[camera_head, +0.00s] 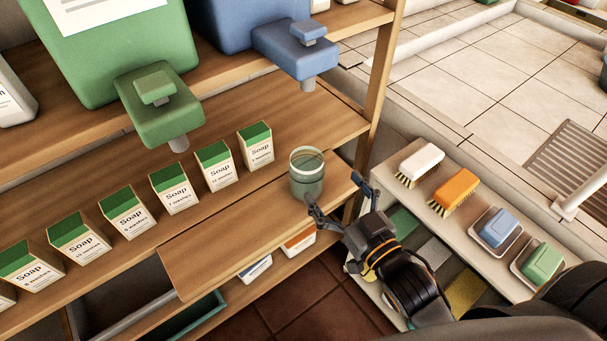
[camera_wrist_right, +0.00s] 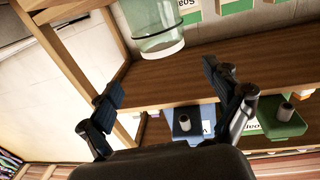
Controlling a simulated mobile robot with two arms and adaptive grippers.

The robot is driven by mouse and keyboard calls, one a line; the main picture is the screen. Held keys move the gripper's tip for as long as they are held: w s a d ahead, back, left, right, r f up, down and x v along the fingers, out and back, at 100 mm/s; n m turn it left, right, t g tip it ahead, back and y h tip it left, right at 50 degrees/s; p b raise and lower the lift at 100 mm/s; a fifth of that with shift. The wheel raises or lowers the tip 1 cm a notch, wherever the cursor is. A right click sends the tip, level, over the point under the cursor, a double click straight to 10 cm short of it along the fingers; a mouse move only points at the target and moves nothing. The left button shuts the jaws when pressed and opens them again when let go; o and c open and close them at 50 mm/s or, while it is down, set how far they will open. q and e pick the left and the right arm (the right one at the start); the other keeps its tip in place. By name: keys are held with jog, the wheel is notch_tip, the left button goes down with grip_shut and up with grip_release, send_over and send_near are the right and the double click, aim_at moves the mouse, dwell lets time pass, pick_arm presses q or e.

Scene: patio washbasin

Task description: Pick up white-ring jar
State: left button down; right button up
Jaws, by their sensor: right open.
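The white-ring jar (camera_head: 306,176) is a clear greenish glass with a pale ring near its top. It stands upright near the right end of the pull-out wooden board (camera_head: 225,240). My right gripper (camera_head: 334,193) is open, to the right of the jar, with its fingers spread towards it. In the right wrist view the jar (camera_wrist_right: 156,32) shows beyond the open right fingers (camera_wrist_right: 161,82), between their directions and apart from them. I see nothing held. My left gripper is not in view.
Several soap boxes (camera_head: 174,188) stand in a row behind the board. A green dispenser (camera_head: 160,105) and a blue dispenser (camera_head: 297,50) overhang from the upper shelf. Brushes (camera_head: 455,187) and soap dishes lie on a ledge at right.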

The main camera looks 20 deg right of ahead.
aim_at(300, 149)
jog(key=x, duration=0.3)
jog(key=p+x, duration=0.1)
jog(key=x, duration=0.6)
jog(key=shift+s+a+f, duration=0.1)
jog(key=shift+a, duration=0.15)
grip_shut()
